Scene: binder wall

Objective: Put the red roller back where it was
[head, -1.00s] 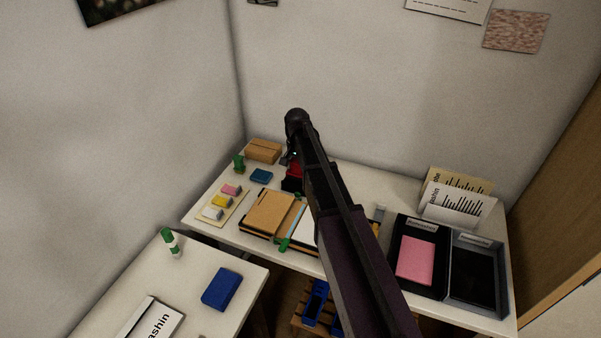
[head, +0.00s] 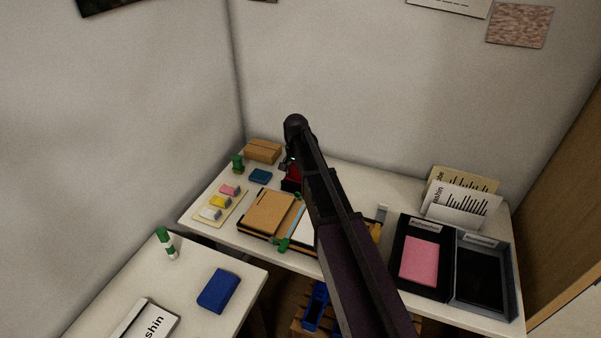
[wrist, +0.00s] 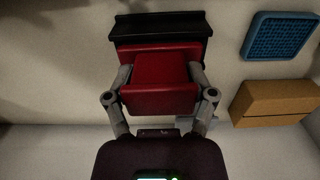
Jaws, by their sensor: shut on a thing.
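The red roller (wrist: 160,78) is a blocky red piece between the two grey fingers of my gripper (wrist: 162,84) in the wrist view. My gripper is shut on it, one finger on each side. A black piece (wrist: 160,27) with a wide edge lies right beyond the red one; I cannot tell whether it is a separate base or part of the roller. In the head view the red roller (head: 293,171) shows at the back of the far table, left of my arm, with the black piece below it. My arm hides part of it.
A cardboard box (head: 262,151), a blue pad (head: 260,176) and a green item (head: 237,164) stand to the left. A brown notebook (head: 270,213) lies in front. Black trays (head: 410,292) and upright papers (head: 458,203) are at the right. Walls close off the back and left.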

